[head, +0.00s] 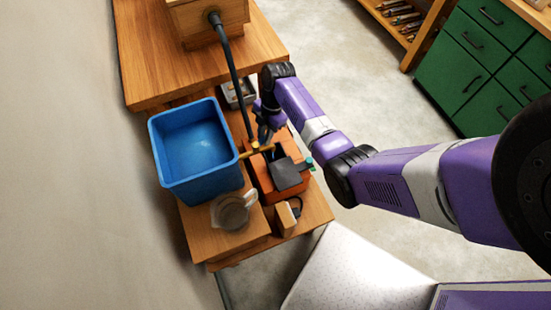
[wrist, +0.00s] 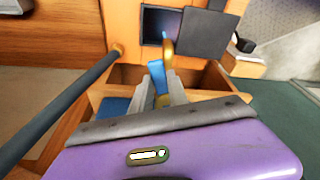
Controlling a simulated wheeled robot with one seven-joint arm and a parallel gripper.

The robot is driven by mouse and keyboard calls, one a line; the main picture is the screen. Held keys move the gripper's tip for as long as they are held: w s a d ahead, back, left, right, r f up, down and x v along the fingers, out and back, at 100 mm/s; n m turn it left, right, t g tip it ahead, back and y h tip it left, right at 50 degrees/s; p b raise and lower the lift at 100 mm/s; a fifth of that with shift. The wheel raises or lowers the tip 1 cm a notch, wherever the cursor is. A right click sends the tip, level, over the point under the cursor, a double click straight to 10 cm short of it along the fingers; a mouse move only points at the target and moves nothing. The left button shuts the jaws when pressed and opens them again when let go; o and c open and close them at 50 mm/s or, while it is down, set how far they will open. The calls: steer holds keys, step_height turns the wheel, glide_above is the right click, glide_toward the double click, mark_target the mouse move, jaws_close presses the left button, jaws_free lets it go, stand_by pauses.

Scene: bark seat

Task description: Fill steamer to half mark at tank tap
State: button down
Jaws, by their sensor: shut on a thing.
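The blue tank (head: 180,182) stands on the wooden stand with water inside. A brass tap (head: 255,149) sticks out of its right side over the orange steamer (head: 264,190). In the wrist view the brass spout (wrist: 168,46) hangs before the steamer's dark, open filling hole (wrist: 157,24). The steamer's dark lid (head: 288,173) is swung aside. My gripper (head: 266,132) is at the tap; in the wrist view its fingers (wrist: 163,88) are shut on a blue piece (wrist: 157,70), apparently the tap lever. The water level and half mark cannot be made out.
A dark hose (head: 234,72) runs from the wooden box (head: 205,20) down to the steamer, close beside my gripper. A clear jug (head: 232,211) stands in front of the tank. A small wooden block (head: 286,218) sits near the stand's edge. Open floor lies right.

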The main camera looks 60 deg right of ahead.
steer(key=s+m+p, duration=0.1)
steer(key=m, duration=0.1)
steer(key=m+p, duration=0.1)
steer(key=shift+s+a+m+t+p, duration=0.2)
steer(key=shift+s+m+t+p, duration=0.2)
steer(key=shift+s+d+f+m+h, duration=0.15)
steer(key=shift+s+m+h, duration=0.15)
steer(key=shift+m, duration=0.2)
steer(key=c, duration=1.3)
jaws_free()
steer(key=shift+w, duration=0.1)
steer(key=shift+r+p, duration=0.3)
step_height(320, 180, up, 2)
steer(key=shift+w+r+p, duration=0.1)
steer(key=shift+r+p, duration=0.1)
steer(key=shift+p, duration=0.65)
steer(key=shift+w+a+v, duration=0.1)
steer(key=shift+a+v, duration=0.05)
steer(key=shift+v, duration=0.7)
steer(key=shift+w+a+v, duration=0.1)
steer(key=shift+a+v, duration=0.1)
steer(key=shift+v, duration=0.65)
steer(key=shift+w+a+v, duration=0.1)
steer(key=shift+a+v, duration=0.05)
steer(key=shift+v, duration=0.75)
